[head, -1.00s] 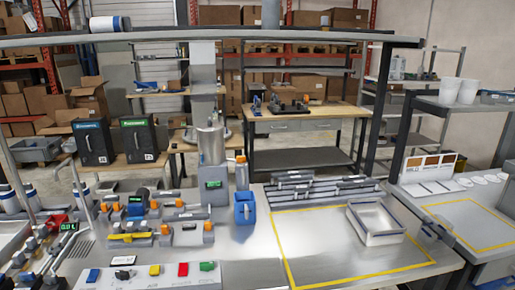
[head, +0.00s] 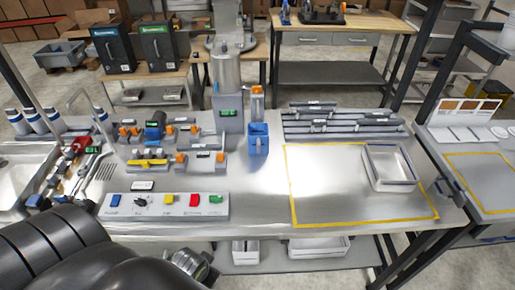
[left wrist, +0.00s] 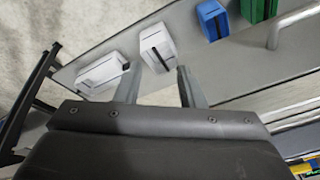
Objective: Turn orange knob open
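Several orange parts stand on the bench in the head view: one (head: 257,90) tops the small post beside the steel cylinder dispenser (head: 227,75), above a blue cup (head: 258,139). Smaller orange knobs (head: 181,157) sit on grey blocks at the left. I cannot tell which is the orange knob meant. My left arm enters at the lower left, low in front of the bench and well away from these parts. In the left wrist view my left gripper (left wrist: 160,70) has its two fingers apart with nothing between them. My right gripper is not in view.
A switch panel (head: 165,206) with coloured buttons lies along the bench's front left. A yellow-outlined area (head: 330,200) with a metal tray (head: 391,166) is at the right. The wrist view shows white boxes (left wrist: 158,44), a blue block (left wrist: 212,19) and a green block.

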